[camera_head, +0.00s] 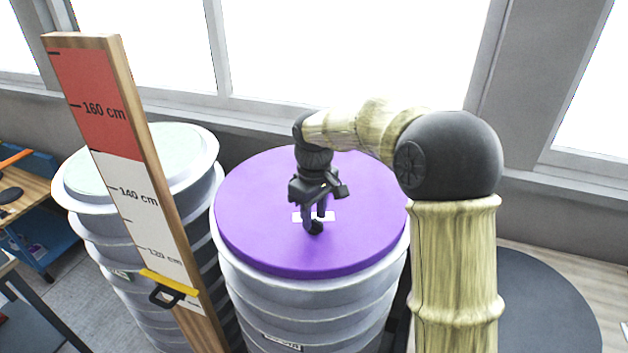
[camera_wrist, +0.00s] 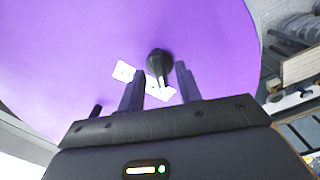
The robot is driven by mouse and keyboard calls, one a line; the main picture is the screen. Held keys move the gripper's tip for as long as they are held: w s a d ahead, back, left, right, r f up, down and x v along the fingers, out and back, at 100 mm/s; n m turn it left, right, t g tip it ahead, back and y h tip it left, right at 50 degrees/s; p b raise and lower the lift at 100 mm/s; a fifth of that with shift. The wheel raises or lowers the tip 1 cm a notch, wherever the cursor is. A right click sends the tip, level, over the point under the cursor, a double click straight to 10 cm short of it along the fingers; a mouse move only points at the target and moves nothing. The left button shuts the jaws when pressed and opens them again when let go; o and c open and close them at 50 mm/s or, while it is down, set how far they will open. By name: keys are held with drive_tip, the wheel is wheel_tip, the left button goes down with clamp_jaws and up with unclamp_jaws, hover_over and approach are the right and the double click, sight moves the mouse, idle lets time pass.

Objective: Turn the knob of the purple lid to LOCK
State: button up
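The purple lid (camera_head: 260,225) lies flat on a pale ribbed drum, and it fills much of the wrist view (camera_wrist: 60,55). Its black knob (camera_wrist: 158,63) stands near a white label (camera_wrist: 124,71), with a pale pointer mark on its lower side. The label is partly covered by my fingers and its words are too small to read. In the head view the knob (camera_head: 315,227) shows just below my fingers. My gripper (camera_wrist: 160,70) points down over the lid with its two fingers apart. The knob appears between or just beyond the fingertips, with gaps at both sides; contact cannot be told.
A second drum with a pale green top (camera_head: 165,150) stands at the left. A wooden height gauge (camera_head: 128,185) with a yellow slider (camera_head: 168,283) rises in front of it. A dark round surface (camera_head: 540,305) is at the right. Windows line the back wall.

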sight(314, 220)
wheel_tip(314, 220, up, 16)
drive_tip(key=b, duration=0.2)
drive_tip(key=shift+r, duration=0.25)
drive_tip(key=shift+s+f, duration=0.1)
drive_tip(key=shift+s, duration=0.05)
